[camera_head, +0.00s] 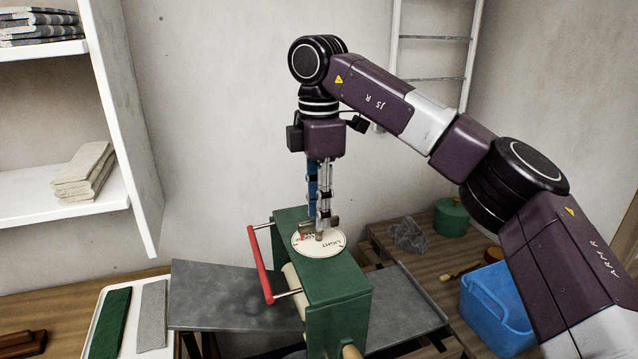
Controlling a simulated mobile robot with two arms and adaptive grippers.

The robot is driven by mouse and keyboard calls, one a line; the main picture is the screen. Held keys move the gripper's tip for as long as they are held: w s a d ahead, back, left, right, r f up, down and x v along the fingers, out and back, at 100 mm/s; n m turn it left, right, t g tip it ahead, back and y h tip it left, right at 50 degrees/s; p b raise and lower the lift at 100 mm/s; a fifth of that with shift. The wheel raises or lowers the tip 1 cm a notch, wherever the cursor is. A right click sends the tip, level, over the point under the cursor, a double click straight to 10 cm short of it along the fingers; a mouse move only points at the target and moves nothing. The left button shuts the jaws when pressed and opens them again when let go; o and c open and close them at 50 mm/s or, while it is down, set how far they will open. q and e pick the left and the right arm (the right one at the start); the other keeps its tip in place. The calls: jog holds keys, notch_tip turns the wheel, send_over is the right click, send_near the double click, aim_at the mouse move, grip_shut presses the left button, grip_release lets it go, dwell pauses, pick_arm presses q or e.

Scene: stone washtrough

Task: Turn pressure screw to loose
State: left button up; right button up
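The pressure screw's small brownish cross handle (306,230) stands on top of a green wringer housing (338,285). Under it lies a round cream dial (329,249) with the word LIGHT, other lettering and a red mark near the handle. My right gripper (321,230) points straight down from above, its fingertips at the handle, which shows on both sides of them. The fingers overlap in this view and cover the middle of the screw, so I cannot tell whether they are closed on it. My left gripper is not in view.
A red bar (260,265) sticks out left of the housing, beside a pale roller (293,283). Grey boards (235,300) flank the housing. A blue basket (497,305) and green pot (451,217) stand right.

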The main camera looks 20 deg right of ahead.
notch_tip(320, 180, up, 11)
dwell(0.4)
dwell(0.4)
